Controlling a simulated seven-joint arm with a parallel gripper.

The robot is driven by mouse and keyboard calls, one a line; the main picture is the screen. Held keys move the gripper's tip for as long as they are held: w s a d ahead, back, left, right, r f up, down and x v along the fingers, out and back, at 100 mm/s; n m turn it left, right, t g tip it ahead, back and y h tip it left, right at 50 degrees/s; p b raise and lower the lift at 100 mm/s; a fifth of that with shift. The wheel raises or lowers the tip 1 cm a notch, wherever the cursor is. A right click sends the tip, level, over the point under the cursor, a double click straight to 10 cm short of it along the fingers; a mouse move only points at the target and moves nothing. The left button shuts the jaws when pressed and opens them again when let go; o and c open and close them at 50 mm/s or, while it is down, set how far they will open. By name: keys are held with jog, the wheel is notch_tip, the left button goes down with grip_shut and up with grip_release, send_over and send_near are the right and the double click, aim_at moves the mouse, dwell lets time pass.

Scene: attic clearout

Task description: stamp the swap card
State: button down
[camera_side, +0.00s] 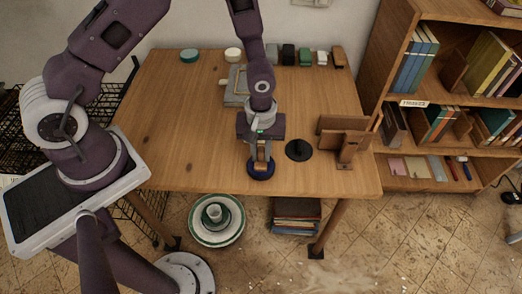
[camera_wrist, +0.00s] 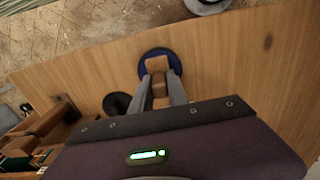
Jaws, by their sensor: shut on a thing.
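My gripper (camera_side: 261,158) is shut on a brown wooden stamp block (camera_wrist: 157,64), pointing down near the front of the table. The block is at a round dark-blue pad (camera_side: 261,172), which also shows around it in the wrist view (camera_wrist: 145,54). It looks low over or on the pad; I cannot tell whether they touch. The block's underside is hidden. A black round pad (camera_side: 299,150) lies to the right in the side view. A grey tray-like piece (camera_side: 233,98) lies behind, partly hidden by my arm. I cannot make out the swap card for certain.
A wooden stand (camera_side: 345,140) is at the table's right. Along the back edge are a teal tin (camera_side: 189,55), a cream round tin (camera_side: 233,54) and several small blocks (camera_side: 305,56). A bookcase (camera_side: 400,100) stands at the right. The table's left half is clear.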

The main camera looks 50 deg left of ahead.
jog(key=shift+f, duration=0.45)
dwell(1.1)
jog(key=shift+r, duration=3.55)
jog(key=shift+w, duration=0.1)
jog(key=w+a+f, duration=0.2)
jog(key=w+a, duration=0.6)
jog(key=a, duration=0.3)
jog(key=shift+w+f, duration=0.1)
jog(key=shift+f, duration=2.85)
jog(key=shift+f, duration=0.5)
jog(key=shift+r, duration=0.1)
